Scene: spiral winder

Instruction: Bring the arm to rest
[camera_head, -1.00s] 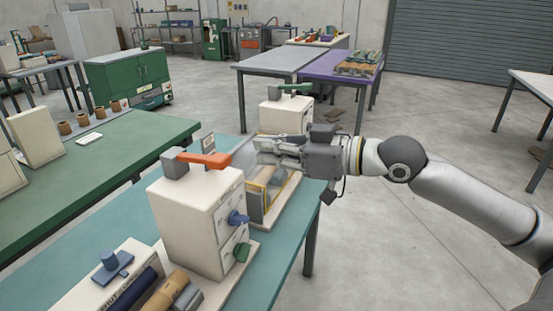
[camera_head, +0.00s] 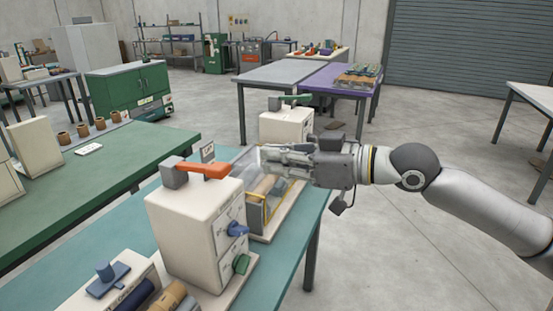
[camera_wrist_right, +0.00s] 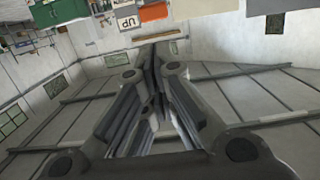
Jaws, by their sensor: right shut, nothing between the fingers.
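My right arm (camera_head: 465,200) comes in from the right in the head view. Its right gripper (camera_head: 268,155) is held level above the far part of the teal table, pointing left. The fingers are shut and empty. In the wrist view the closed fingers (camera_wrist_right: 152,65) meet near the middle. Below the gripper is a clear-sided unit with a yellow-edged frame (camera_head: 272,207), partly hidden by the gripper. I cannot tell whether they touch. My left gripper is not in view.
A cream box with an orange lever (camera_head: 205,170) stands on the teal table (camera_head: 110,245), nearer than the gripper. A cream box with a green lever (camera_head: 287,123) stands beyond it. A green table (camera_head: 90,185) is at left. Open floor (camera_head: 400,265) lies at right.

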